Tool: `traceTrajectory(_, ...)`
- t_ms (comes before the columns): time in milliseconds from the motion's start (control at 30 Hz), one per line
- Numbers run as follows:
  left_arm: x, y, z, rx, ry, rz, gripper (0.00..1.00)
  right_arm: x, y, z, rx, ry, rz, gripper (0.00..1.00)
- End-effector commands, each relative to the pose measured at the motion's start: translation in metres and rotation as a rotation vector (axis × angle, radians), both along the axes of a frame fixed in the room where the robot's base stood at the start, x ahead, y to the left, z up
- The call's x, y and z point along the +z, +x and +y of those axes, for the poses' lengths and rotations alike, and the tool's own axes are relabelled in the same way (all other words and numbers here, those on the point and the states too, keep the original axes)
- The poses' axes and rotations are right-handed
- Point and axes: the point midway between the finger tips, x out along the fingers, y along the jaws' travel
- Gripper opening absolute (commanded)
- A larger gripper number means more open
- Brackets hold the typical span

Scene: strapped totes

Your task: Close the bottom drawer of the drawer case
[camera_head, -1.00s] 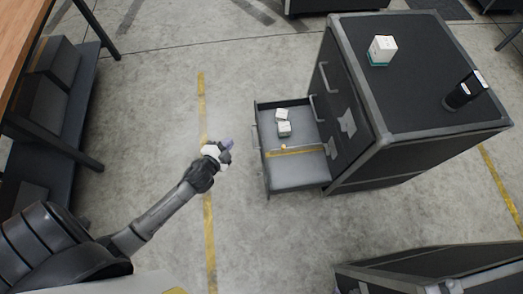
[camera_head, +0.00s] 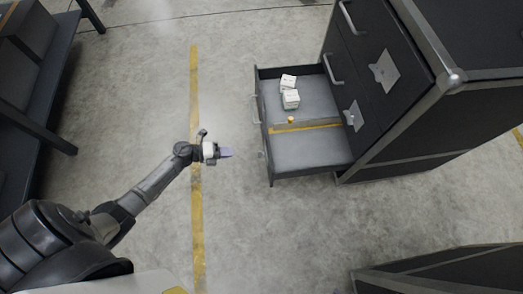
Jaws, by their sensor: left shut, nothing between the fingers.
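The dark drawer case (camera_head: 400,110) stands at the upper right, with two closed upper drawers and handles on its front. Its bottom drawer (camera_head: 310,155) is pulled out to the left, over the floor. The drawer handle (camera_head: 257,110) is on the drawer's left-facing front. Inside are white boxes (camera_head: 290,98), a small yellow object (camera_head: 291,120) and a yellow strip across the drawer floor. My left gripper (camera_head: 228,153) is shut and empty, left of the drawer front, pointing at it with a short gap between. My right gripper is not in view.
A dark shelf unit (camera_head: 40,120) stands at the left edge. Another dark case (camera_head: 440,272) is at the lower right. A yellow floor line (camera_head: 195,230) runs under my left arm. The floor between my gripper and the drawer is clear.

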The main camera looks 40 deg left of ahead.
Motion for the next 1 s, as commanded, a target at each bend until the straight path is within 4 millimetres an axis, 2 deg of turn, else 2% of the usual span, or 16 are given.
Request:
traceTrajectory(33,-0.009,-0.001,0.001,-0.014,0.005,0.004,0.00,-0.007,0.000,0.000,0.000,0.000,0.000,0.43)
traceTrajectory(233,-0.019,0.005,-0.008,-0.037,0.009,0.008,0.00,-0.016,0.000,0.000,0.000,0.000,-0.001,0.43)
traceTrajectory(700,-0.045,0.061,-0.067,-0.035,0.006,0.008,0.00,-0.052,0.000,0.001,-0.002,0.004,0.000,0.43)
traceTrajectory(1000,-0.044,0.085,-0.090,-0.034,0.008,0.008,0.00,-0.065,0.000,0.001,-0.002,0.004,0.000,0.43)
